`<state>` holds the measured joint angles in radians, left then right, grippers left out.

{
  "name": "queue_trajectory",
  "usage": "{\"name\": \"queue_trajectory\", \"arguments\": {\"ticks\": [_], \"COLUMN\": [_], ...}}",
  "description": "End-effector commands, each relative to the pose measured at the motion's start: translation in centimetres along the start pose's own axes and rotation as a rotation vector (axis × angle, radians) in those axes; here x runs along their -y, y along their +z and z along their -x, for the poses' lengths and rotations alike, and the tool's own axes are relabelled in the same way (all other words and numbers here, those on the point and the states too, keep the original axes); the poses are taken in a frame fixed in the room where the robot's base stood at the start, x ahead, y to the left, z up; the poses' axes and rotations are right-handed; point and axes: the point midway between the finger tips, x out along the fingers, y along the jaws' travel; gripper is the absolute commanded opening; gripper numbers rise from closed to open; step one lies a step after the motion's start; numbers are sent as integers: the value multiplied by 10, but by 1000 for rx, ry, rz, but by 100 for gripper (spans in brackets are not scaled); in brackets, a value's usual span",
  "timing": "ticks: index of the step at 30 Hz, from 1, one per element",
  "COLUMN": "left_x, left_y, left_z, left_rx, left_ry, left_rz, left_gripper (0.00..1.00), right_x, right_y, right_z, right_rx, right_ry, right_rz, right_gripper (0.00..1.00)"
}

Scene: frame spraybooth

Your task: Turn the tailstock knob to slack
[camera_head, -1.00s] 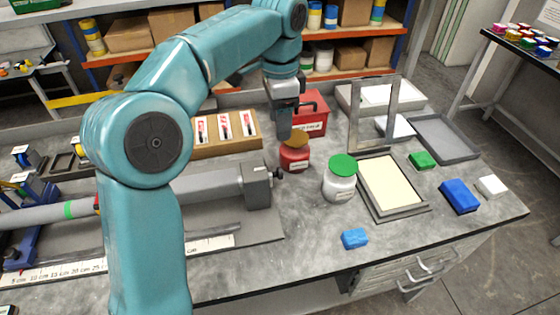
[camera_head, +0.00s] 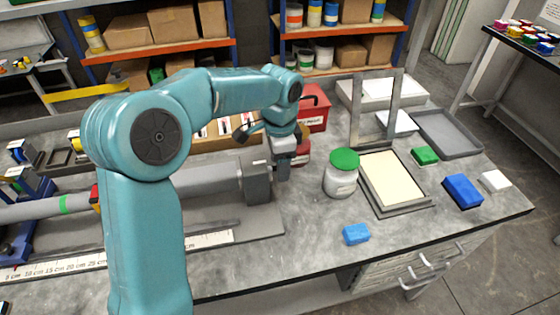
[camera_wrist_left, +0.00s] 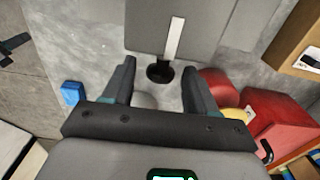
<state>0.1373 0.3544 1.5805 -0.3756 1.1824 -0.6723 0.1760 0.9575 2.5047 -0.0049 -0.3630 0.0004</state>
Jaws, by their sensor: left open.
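The tailstock (camera_head: 258,184) is a grey block at the right end of the long grey cylinder on the bench. Its dark round knob (camera_wrist_left: 160,72) shows in the wrist view at the block's end, below a white stripe (camera_wrist_left: 174,38). In the head view the knob is hidden behind my left gripper (camera_head: 282,177), which points down just right of the block. In the wrist view my left gripper (camera_wrist_left: 158,80) is open, with the knob seen between and just beyond its fingertips. I cannot tell any contact. My right gripper is not in view.
A red jar (camera_head: 303,152) stands close behind my left gripper, with a red box (camera_head: 315,108) farther back.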

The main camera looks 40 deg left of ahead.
Motion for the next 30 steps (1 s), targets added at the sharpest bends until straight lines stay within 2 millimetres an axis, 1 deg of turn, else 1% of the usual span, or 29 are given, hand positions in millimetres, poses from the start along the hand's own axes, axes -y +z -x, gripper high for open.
{"name": "queue_trajectory", "arguments": {"ticks": [2,3,5,6,7,8,13,17,23,30], "left_x": [0,0,0,0,0,0,0,-1,-4,-7], "left_y": [0,0,0,0,0,0,0,0,-1,-1], "left_z": [0,0,0,0,0,0,0,-2,-6,-8], "left_rx": [0,0,0,0,0,0,0,-1,-3,-5], "left_ry": [0,0,0,0,0,0,-5,-35,-144,-326], "left_rz": [0,0,0,0,0,0,-1,-1,-4,-4], "left_gripper": [58,51,32,19,9,3,3,3,3,3], "right_x": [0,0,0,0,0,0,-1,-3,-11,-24], "right_y": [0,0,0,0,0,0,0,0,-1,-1], "right_z": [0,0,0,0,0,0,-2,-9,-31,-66], "right_rx": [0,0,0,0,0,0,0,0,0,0], "right_ry": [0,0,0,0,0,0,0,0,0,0], "right_rz": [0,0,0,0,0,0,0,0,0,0], "right_gripper": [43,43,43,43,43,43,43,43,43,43]}}
